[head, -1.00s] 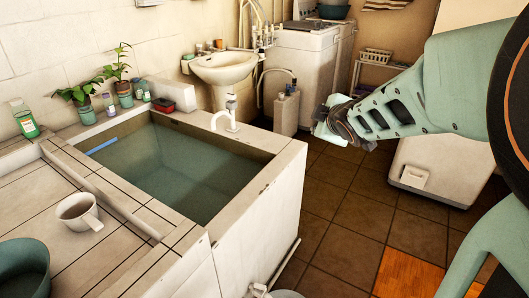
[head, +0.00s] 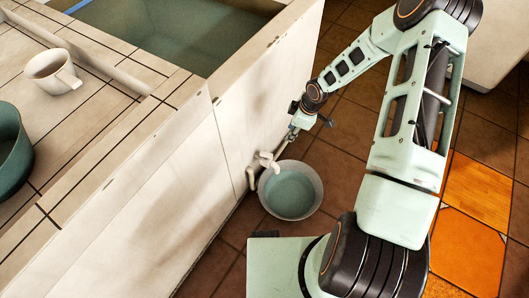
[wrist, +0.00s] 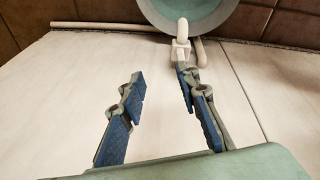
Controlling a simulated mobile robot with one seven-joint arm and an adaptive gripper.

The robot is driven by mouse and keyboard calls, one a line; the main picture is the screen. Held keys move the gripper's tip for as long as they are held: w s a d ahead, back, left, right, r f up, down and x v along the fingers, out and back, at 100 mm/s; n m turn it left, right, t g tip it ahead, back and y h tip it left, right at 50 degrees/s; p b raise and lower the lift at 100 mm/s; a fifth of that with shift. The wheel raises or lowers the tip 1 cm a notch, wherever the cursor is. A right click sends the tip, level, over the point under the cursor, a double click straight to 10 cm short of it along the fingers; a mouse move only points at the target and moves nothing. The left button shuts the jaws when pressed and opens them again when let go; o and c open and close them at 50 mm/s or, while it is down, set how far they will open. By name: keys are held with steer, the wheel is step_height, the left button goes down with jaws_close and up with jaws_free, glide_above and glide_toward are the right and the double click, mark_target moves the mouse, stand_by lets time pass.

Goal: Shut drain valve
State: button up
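The drain valve (head: 266,162) is a small white tap low on the basin's outer wall, with its spout over a bowl. It also shows in the wrist view (wrist: 181,48), top centre. My gripper (wrist: 160,78) is open and empty, its blue-padded fingers apart. The right fingertip lies just in front of the valve in that picture; I cannot tell whether they touch. In the head view my gripper (head: 295,131) is by the wall, just above and right of the valve. The handle's position and any flow are too small to tell.
A round bowl (head: 291,191) holding water stands on the tiled floor (head: 345,150) under the spout. A white pipe (wrist: 85,25) runs along the wall's foot. The water-filled basin (head: 175,35) is above. A cup (head: 53,72) and green pot (head: 10,145) stand on the counter.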

steer(key=y+b, duration=0.2)
glide_toward(267, 153)
steer(key=shift+m+g, duration=0.4)
steer(key=b+x, duration=0.1)
steer(key=x, duration=0.3)
steer(key=b+x, duration=0.2)
steer(key=x, duration=0.2)
steer(key=shift+w+a+f, duration=0.15)
steer(key=shift+w+f, duration=0.05)
steer(key=shift+w, duration=0.05)
jaws_close()
